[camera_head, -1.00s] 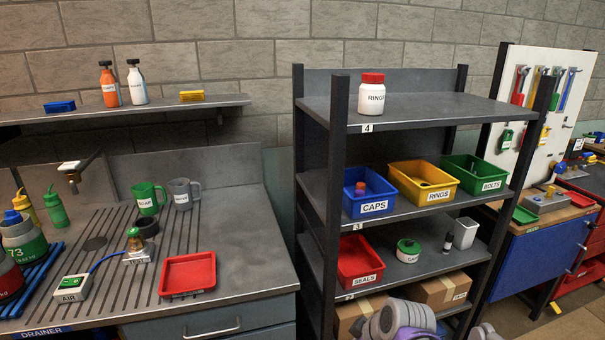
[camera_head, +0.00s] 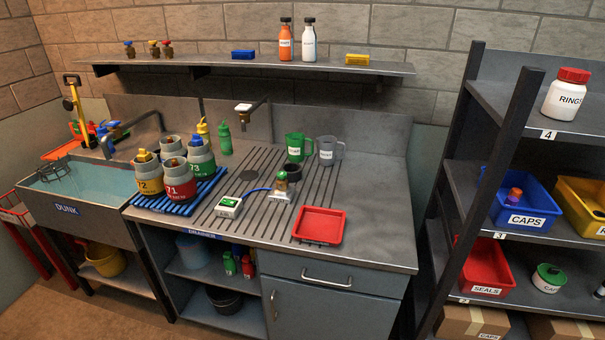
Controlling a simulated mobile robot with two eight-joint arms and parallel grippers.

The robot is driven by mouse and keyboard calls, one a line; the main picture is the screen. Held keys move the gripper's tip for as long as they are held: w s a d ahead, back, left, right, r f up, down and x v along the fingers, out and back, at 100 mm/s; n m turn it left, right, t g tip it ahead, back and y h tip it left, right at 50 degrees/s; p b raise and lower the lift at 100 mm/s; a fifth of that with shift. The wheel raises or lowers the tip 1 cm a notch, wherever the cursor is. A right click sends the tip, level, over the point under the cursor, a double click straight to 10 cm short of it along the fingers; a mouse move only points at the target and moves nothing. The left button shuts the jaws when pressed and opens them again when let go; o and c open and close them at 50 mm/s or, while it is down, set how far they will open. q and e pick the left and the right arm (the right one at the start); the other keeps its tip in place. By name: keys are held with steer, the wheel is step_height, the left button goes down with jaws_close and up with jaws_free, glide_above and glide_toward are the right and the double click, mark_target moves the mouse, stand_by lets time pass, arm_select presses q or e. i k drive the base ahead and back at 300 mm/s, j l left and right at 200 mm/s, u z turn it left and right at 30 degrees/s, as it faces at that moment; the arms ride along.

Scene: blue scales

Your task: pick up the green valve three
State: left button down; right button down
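No thing marked as green valve three can be made out for certain. On the drainer stands a small brass fitting with a green part (camera_head: 281,181), set on a labelled block with a blue hose. A grey cylinder with a green band marked 73 (camera_head: 201,166) stands in the blue rack (camera_head: 206,193), with a blue valve on top. Cylinders marked 72 (camera_head: 149,183) and 71 (camera_head: 179,188) stand beside it. Small valves with blue (camera_head: 129,48), yellow (camera_head: 154,47) and red (camera_head: 167,48) handles sit on the wall shelf. Neither gripper is in view.
A red tray (camera_head: 319,226), a green mug (camera_head: 298,148), a grey mug (camera_head: 328,150) and the AIR box (camera_head: 229,206) are on the drainer. A water-filled sink (camera_head: 90,185) is at left. A shelving rack (camera_head: 508,120) stands at right. Floor shows at lower left.

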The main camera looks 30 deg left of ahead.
mark_target(282, 183)
steer(key=u, duration=0.3)
steer(key=i+j+u, duration=0.2)
steer(key=u, duration=0.2)
steer(key=i+j+u, duration=0.2)
steer(key=j+u, duration=0.2)
steer(key=i+j+u, duration=0.15)
steer(key=u, duration=0.25)
steer(key=i+j, duration=0.15)
steer(key=i, duration=0.25)
steer(key=i+j+u, duration=0.1)
steer(key=i, duration=0.25)
